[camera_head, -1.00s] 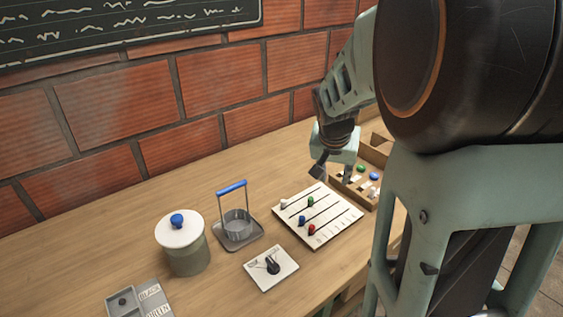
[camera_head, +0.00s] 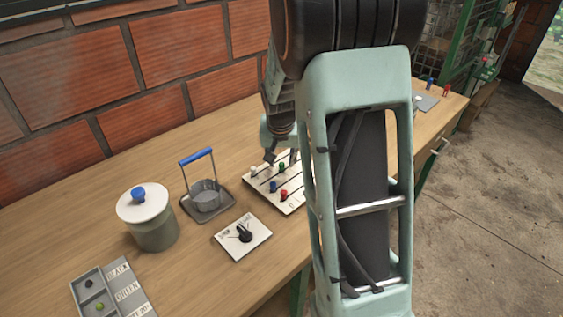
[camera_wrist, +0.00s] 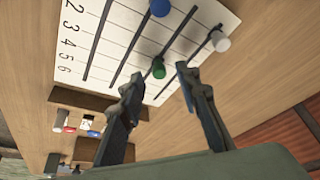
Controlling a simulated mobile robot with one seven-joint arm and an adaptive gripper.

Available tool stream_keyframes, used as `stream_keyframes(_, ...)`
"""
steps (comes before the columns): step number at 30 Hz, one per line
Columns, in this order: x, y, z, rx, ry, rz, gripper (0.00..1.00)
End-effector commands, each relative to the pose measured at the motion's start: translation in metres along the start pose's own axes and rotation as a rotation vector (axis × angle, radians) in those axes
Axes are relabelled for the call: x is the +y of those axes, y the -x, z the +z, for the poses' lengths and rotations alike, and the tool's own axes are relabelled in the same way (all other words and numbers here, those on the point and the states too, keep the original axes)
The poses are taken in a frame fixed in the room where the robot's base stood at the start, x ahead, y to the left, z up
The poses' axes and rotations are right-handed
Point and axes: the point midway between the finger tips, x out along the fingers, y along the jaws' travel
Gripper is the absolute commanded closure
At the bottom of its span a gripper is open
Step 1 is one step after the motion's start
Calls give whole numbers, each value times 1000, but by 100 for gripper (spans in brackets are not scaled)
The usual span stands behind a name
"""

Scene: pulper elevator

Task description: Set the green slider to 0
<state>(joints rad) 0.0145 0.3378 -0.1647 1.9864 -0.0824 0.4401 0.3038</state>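The white slider board (camera_head: 262,187) lies on the bench, partly hidden behind my arm. Its green slider knob (camera_head: 282,167) stands near the board's far side, beside a white knob (camera_head: 254,171), a blue knob (camera_head: 273,187) and a red knob (camera_head: 284,194). In the wrist view the green knob (camera_wrist: 158,68) appears between my spread fingertips (camera_wrist: 160,74); whether they touch it I cannot tell. Numbers 2 to 6 (camera_wrist: 68,40) run along the board's edge there. My gripper (camera_head: 281,157) is open and points down at the board.
A brick wall (camera_head: 90,90) runs behind. The bench front is clear between items.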

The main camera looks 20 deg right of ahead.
Motion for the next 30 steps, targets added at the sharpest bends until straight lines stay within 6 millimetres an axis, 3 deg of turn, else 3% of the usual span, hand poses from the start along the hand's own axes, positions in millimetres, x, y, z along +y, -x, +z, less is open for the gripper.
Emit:
stream_keyframes(4,0,-11,0,0,-1,0,69)
stream_keyframes(13,0,-14,0,0,-1,0,69)
stream_keyframes(22,0,-13,0,0,-1,0,100)
stream_keyframes(30,0,-13,0,0,-1,0,100)
